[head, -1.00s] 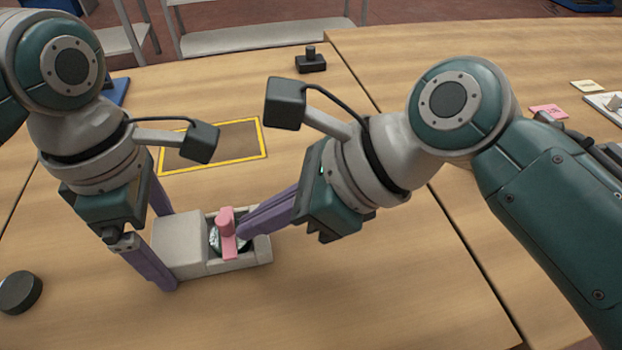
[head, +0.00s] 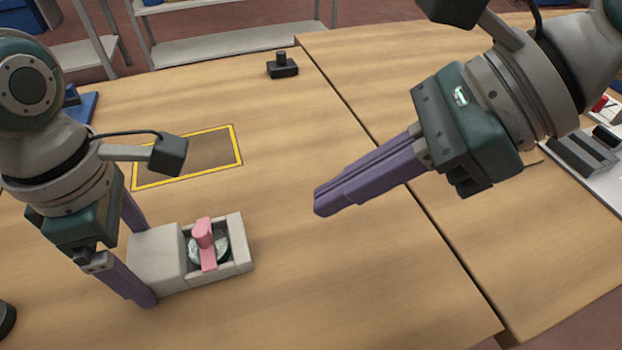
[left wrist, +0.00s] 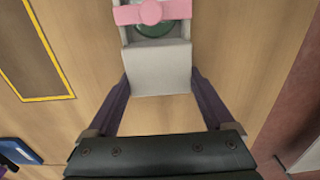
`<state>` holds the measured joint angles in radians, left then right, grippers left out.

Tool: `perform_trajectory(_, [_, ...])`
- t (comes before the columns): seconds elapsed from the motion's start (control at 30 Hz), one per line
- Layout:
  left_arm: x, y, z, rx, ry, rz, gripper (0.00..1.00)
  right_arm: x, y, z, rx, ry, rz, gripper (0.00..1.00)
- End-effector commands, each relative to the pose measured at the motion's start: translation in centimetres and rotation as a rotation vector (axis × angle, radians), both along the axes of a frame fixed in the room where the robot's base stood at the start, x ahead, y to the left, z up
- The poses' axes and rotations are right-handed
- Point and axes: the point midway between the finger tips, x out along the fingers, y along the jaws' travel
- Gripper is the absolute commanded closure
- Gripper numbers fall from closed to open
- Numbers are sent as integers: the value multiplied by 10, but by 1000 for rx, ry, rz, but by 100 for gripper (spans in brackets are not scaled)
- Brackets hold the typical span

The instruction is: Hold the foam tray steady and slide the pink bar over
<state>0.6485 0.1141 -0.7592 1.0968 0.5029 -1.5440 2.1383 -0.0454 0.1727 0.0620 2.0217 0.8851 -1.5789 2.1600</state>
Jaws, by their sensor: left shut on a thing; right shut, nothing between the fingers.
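The foam tray (head: 157,257) is a pale grey block with a recess at its right end, standing on the wooden table. The pink bar (head: 208,258) lies across the recess, with a round knob on it, over a round glassy green-edged piece (head: 223,245). My left gripper (head: 142,258) is shut on the tray's solid end, one purple finger on each side; the left wrist view shows the tray (left wrist: 158,70) between both fingers and the bar (left wrist: 128,14) beyond. My right gripper (head: 322,203) is shut and empty, above the table to the right of the tray, apart from the bar.
A yellow-outlined rectangle (head: 237,150) is marked on the table behind the tray. A small black knobbed block (head: 283,67) stands at the back. A grey plate with dark parts (head: 590,165) lies at the right. The table between tray and right gripper is clear.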

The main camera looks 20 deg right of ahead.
Motion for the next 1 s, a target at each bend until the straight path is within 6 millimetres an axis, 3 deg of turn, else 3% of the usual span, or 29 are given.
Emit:
perform_trajectory(0.13, [0,0,0,0,-1,0,68,0,0,0,0,0,0,100])
perform_trajectory(0.17, [0,0,0,0,-1,0,12,0,0,0,0,0,0,100])
perform_trajectory(0.27, [0,0,0,0,0,0,1,0,0,0,0,0,0,100])
perform_trajectory(0.53, [0,0,1,0,-1,0,0,0,0,0,0,-1,-1,100])
perform_trajectory(0.67, [1,-1,11,-2,-3,0,0,0,0,0,0,-1,-1,100])
perform_trajectory(1.0, [1,-1,84,-3,-5,0,0,0,0,0,0,-1,-1,100])
